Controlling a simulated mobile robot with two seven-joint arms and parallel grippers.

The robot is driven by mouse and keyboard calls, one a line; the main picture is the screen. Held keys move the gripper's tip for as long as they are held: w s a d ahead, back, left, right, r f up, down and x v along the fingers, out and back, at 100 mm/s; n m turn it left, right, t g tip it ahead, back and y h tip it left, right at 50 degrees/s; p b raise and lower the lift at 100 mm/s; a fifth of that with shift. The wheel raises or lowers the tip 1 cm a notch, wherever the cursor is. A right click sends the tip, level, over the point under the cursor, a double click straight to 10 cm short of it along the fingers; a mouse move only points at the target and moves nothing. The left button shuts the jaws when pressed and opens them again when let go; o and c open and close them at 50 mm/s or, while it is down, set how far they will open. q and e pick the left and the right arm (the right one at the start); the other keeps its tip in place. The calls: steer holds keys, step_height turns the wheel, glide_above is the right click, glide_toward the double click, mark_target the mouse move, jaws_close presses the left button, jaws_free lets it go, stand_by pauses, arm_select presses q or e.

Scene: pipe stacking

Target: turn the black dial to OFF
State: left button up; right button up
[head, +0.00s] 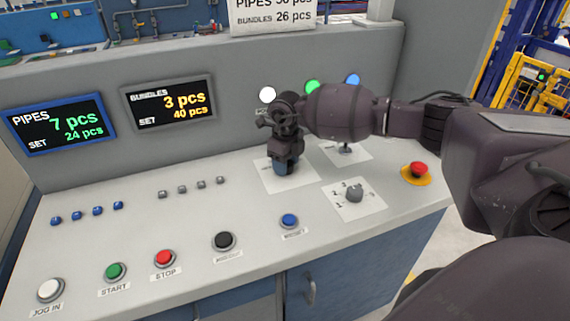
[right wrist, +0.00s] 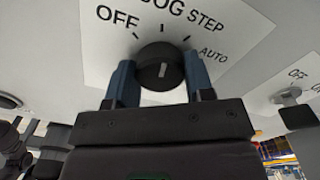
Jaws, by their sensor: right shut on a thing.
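The black dial (right wrist: 160,62) sits on a white label plate with the marks OFF, JOG, STEP and AUTO, the JOG lettering partly cut off by the frame's top. The short white line on the dial runs nearly up and down in the right wrist view, roughly in line with the JOG tick and away from OFF at the upper left. My right gripper (right wrist: 160,80) has one blue finger on each side of the dial and is shut on it. In the head view my right gripper (head: 283,167) points down at the plate and hides the dial. My left gripper is not in view.
A second selector (head: 354,194) stands on a plate to the front right, and another small switch (head: 345,149) is behind it. A red emergency button (head: 418,169) is at the right. Several push buttons, such as the blue one (head: 289,221), line the console's front.

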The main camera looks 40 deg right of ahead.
steer(key=n, duration=0.2)
steer(key=shift+n+b, duration=0.35)
steer(key=shift+n, duration=0.05)
steer(key=n, duration=0.2)
steer(key=shift+n+b, duration=0.4)
steer(key=n+b, duration=0.1)
steer(key=n, duration=0.2)
steer(key=shift+n, duration=0.4)
steer(key=shift+r, duration=0.1)
steer(key=o, duration=0.9)
